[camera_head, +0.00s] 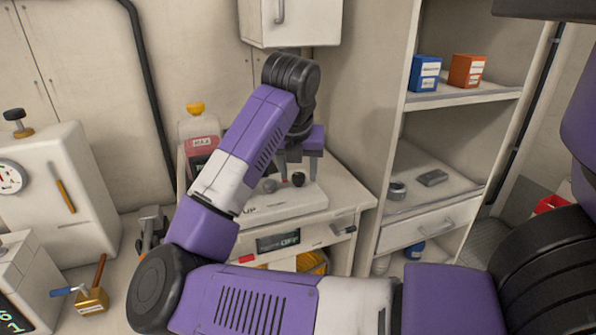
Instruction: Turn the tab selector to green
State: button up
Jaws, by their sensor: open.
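I cannot tell for certain which part is the tab selector, and I see no green mark. A low white panel (285,203) lettered "UP" lies on the bench, with a dark round knob (298,179) and a greyish knob (270,186) on top. My gripper (299,168) points down over this panel, its fingers apart close to the dark knob; contact cannot be told. My forearm hides the panel's left part.
Left are a white cabinet (45,190) with a gauge, and a brass padlock-like item (91,300). Right is a shelf unit (460,97) with a blue box (425,73) and an orange box (466,70). A wall cabinet (300,22) hangs above.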

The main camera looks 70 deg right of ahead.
jog(key=shift+d+f, duration=0.1)
jog(key=shift+f, duration=0.05)
jog(key=shift+c, duration=0.4)
grip_shut()
